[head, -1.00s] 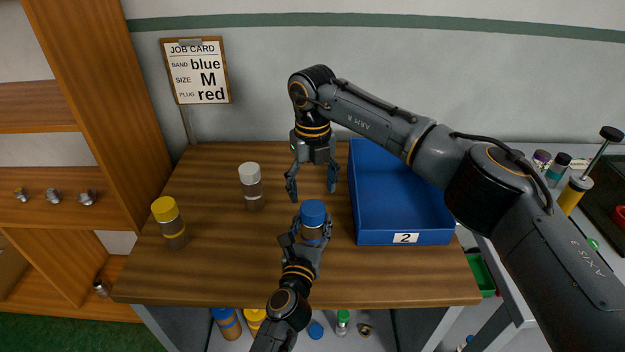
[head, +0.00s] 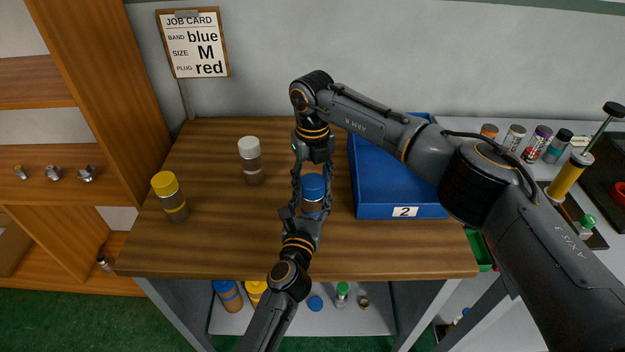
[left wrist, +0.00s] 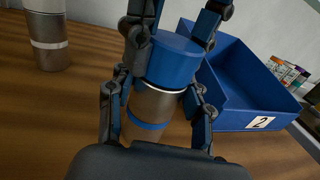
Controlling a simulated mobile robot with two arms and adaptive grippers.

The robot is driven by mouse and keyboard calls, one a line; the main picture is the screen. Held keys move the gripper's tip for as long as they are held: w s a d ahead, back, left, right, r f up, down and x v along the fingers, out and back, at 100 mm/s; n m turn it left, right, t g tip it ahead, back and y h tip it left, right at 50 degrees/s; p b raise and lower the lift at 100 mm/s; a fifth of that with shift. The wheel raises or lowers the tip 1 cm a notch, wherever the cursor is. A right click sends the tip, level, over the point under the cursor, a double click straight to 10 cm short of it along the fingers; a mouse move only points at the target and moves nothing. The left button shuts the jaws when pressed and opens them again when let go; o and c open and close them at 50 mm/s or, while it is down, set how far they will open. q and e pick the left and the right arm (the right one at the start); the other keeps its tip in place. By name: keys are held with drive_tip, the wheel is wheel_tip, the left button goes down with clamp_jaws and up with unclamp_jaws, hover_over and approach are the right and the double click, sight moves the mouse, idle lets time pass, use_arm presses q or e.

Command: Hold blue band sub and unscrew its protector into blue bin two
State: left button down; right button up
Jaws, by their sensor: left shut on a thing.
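The blue band sub (left wrist: 150,104) is a metal cylinder with a blue band low on its body. My left gripper (head: 311,214) is shut on the sub's body below the protector. My right gripper (head: 312,190) points down from above, with one finger on each side of the protector; it looks open, and contact is unclear. Blue bin two (head: 402,212) is right of the sub, labelled 2; my right arm hides part of it. It also shows in the left wrist view (left wrist: 232,118).
A white-capped cylinder (head: 251,162) and a yellow-capped cylinder (head: 170,197) stand on the left of the wooden table (head: 220,250). A job card (head: 193,45) reads blue, M, red. Several small bottles stand on the right bench. The table's front left is clear.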

sight(312, 180)
drive_tip(key=shift+c, duration=1)
drive_tip(key=n, duration=0.2)
drive_tip(key=shift+n, duration=0.3)
drive_tip(key=shift+r, duration=0.2)
drive_tip(key=shift+r, duration=0.9)
drive_tip(key=shift+r, duration=0.1)
drive_tip(key=shift+r, duration=1.95)
use_arm(q)
drive_tip(key=shift+c, duration=2.4)
unclamp_jaws()
